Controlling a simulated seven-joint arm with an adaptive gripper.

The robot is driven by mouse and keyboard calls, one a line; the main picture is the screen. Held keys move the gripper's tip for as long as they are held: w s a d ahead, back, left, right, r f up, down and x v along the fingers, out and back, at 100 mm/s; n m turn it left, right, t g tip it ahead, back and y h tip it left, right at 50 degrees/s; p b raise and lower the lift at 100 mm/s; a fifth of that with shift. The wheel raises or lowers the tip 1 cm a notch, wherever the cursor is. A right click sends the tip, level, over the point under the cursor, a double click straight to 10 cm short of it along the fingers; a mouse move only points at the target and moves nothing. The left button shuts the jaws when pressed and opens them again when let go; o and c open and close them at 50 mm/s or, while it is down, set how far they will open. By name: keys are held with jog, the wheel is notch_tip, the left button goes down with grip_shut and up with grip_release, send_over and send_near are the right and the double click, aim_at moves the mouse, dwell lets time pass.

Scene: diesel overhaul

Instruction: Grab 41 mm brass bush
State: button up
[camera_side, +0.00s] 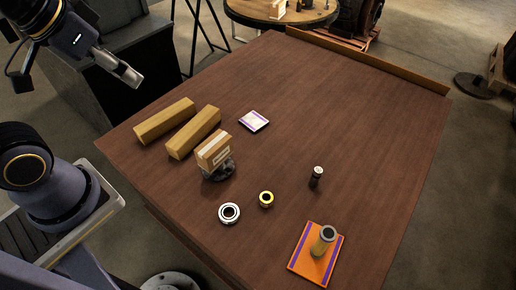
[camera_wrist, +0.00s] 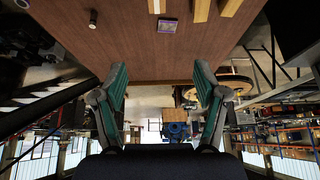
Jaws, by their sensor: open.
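The brass bush (camera_side: 266,199) is a small gold-coloured ring with a dark bore. It lies on the brown table in the side view, right of a larger silver ring (camera_side: 229,213). I cannot make out the bush in the wrist view. My gripper (camera_side: 128,73) is at the upper left of the side view, off the table's left edge and far from the bush. In the wrist view my gripper (camera_wrist: 160,85) has its two teal-padded fingers spread wide, with nothing between them.
Two wooden blocks (camera_side: 165,121) (camera_side: 193,132), a purple-edged card (camera_side: 254,121) and a boxed item on a dark stand (camera_side: 214,151) lie on the table. A small dark cylinder (camera_side: 316,177) stands right of the bush. A grey-topped cylinder (camera_side: 323,240) stands on an orange mat (camera_side: 305,264).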

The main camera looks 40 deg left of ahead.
jog(key=w+d+r, duration=0.2)
jog(key=w, duration=0.4)
jog(key=w+d+r, duration=0.1)
jog(key=w+d, duration=0.1)
jog(key=w, duration=0.3)
jog(key=w+d+f+g+h, duration=0.1)
jog(key=w+d+f+g, duration=0.2)
jog(key=w+d+f, duration=0.5)
jog(key=m+g+y, duration=0.1)
jog(key=m+g, duration=0.1)
jog(key=g, duration=0.2)
send_over(266, 197)
notch_tip(266, 197, down, 33)
jog(key=shift+r, duration=0.15)
jog(key=shift+f, duration=3.05)
grip_shut()
